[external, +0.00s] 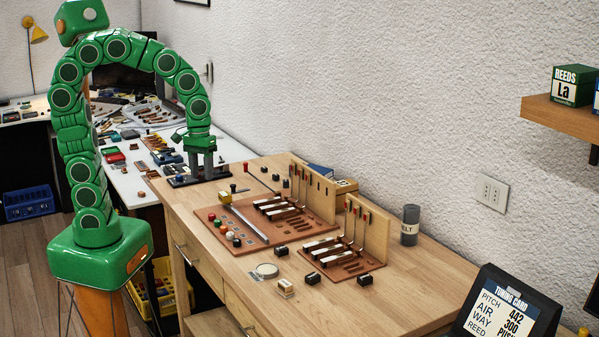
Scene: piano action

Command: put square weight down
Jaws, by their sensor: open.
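My gripper (203,168) points down at the far left corner of the wooden workbench, its two grey fingers apart. It is over a dark low tray or stand (190,181); whether anything sits between the fingers is too small to tell. I cannot tell for sure which thing is the square weight. Small dark square blocks stand on the bench: one by the front action board (282,251), one at its front edge (312,279) and one at its right corner (364,280). A brass block (225,198) sits at the rear board's left edge.
Two red-brown boards with piano keys and upright hammers, the rear (262,226) and front (341,262), fill the bench's middle. A round pale dish (267,271), a cream block (286,287) and a grey felt cylinder (410,225) stand around them.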

